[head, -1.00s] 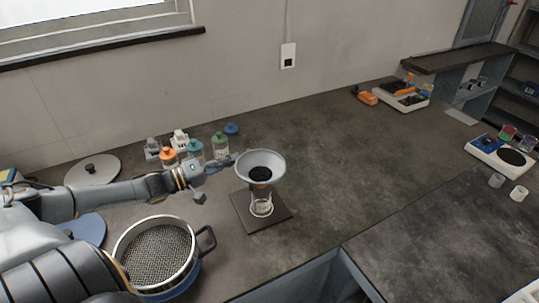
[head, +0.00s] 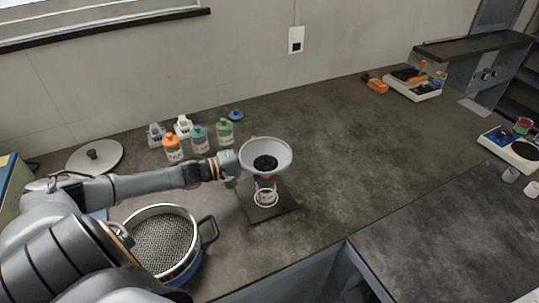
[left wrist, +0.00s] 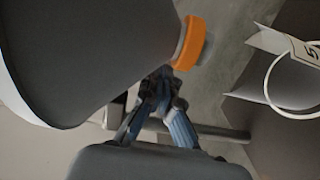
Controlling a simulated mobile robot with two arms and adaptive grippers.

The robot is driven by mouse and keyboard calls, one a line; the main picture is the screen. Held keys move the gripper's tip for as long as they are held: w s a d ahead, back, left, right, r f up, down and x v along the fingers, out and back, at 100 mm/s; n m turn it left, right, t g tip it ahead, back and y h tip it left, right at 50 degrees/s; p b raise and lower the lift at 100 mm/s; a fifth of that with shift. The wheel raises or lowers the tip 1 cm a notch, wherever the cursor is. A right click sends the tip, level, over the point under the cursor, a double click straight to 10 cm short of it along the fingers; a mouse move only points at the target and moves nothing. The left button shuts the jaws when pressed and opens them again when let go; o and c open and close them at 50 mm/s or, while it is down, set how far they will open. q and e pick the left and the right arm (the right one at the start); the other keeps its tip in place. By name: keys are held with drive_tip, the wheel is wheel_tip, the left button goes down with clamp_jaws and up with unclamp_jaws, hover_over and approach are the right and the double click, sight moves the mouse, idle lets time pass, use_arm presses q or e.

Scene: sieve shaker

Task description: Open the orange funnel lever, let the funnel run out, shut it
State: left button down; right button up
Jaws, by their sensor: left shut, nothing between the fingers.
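The grey funnel (head: 280,148) stands on a dark stand (head: 287,207) near the middle of the bench, with dark material (head: 265,162) inside. Its orange part (head: 265,178) shows just below the cone; in the left wrist view an orange part (left wrist: 190,43) is close by the fingertips. A clear beaker with a white rim (head: 266,198) sits below the outlet. My left gripper (left wrist: 162,80) is shut and empty, under the funnel's side by the orange part; I cannot tell whether they touch. In the head view the fingers are mostly hidden. My right gripper is out of view.
A sieve pan (head: 165,245) with a black handle is at the front left, below my left arm. Several bottles, including an orange-capped one (head: 172,149), stand behind the arm. The bench right of the funnel is clear. A balance (head: 412,88) stands at the back right.

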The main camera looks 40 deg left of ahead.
use_arm(q)
drive_tip(key=shift+w+d, duration=0.25)
drive_tip(key=shift+w, duration=0.15)
drive_tip(key=b, duration=0.1)
drive_tip(key=m+h+b, duration=0.1)
drive_tip(key=b, duration=0.1)
drive_tip(key=shift+w+d+f+g, duration=0.15)
drive_tip(key=shift+w+d+g, duration=0.1)
drive_tip(key=shift+g, duration=0.15)
drive_tip(key=shift+d+m+g+h, duration=0.1)
drive_tip(key=shift+m+g+h, duration=0.2)
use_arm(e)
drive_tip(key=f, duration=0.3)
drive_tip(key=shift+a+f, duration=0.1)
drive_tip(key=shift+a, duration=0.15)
use_arm(q)
drive_tip(key=shift+s+r, duration=0.1)
drive_tip(key=shift+r, duration=0.1)
